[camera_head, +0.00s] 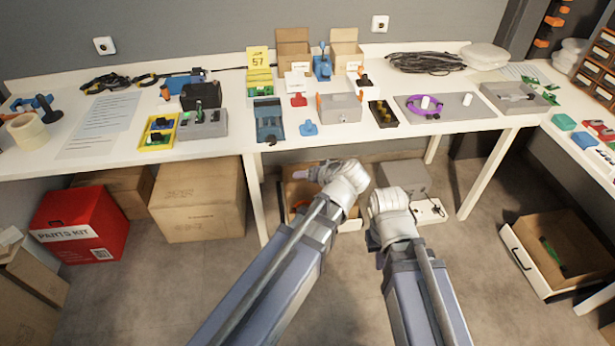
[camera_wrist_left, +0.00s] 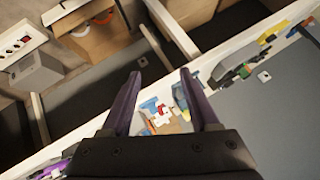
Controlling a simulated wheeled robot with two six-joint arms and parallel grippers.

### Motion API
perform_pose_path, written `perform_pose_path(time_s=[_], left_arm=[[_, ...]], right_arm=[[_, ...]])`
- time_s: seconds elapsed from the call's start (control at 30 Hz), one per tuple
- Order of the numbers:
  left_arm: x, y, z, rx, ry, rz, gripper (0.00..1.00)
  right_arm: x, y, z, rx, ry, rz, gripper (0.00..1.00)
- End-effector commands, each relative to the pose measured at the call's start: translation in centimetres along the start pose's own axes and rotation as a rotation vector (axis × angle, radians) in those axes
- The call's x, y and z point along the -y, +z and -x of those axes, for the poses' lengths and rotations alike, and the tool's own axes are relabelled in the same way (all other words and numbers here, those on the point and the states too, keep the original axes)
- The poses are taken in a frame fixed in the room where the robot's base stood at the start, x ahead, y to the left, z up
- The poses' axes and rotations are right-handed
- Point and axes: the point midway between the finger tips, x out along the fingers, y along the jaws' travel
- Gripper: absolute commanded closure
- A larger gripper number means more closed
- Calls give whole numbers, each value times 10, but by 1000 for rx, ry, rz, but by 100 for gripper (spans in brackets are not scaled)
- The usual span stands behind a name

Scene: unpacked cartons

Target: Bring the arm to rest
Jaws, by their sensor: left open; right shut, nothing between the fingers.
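My left arm (camera_head: 285,255) reaches up from the bottom of the head view, its wrist bent left near the table's front edge. In the left wrist view my left gripper (camera_wrist_left: 160,76) is open, with two purple fingers apart and nothing between them. My right arm (camera_head: 415,275) stands beside it, its pale joint (camera_head: 390,203) in front of the space under the table. My right gripper (camera_head: 381,259) is shut and empty, small and mostly hidden beside the right arm.
The white table (camera_head: 350,140) is crowded with cartons, tools and trays. Under it are an open box (camera_head: 295,190), a grey box (camera_head: 405,176) and brown cartons (camera_head: 198,200). A red parts box (camera_head: 80,222) stands left. An open drawer (camera_head: 555,255) is at right. Floor is free between.

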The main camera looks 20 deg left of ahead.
Motion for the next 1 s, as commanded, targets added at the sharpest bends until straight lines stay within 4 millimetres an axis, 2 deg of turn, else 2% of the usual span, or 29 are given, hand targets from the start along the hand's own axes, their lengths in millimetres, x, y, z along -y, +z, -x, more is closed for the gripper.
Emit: perform_pose_path(time_s=[0.37,0.47,0.57,0.7,0.9,0.93,1.0], left_arm=[[0,0,0,-1,0,1,38],[-7,21,5,67,39,-44,38],[-20,59,17,192,125,-140,38],[-42,114,44,366,290,-305,38],[-63,174,91,537,542,-525,38],[-66,182,98,557,583,-558,38],[-55,163,112,551,571,-550,38]], right_arm=[[2,0,0,0,-10,-3,100],[2,0,0,1,-11,-3,100],[2,0,0,1,-11,-3,100],[2,0,0,1,-11,-3,100],[2,0,0,0,-11,-3,100],[2,0,0,0,-11,-3,100],[0,2,25,0,-11,-3,100]])
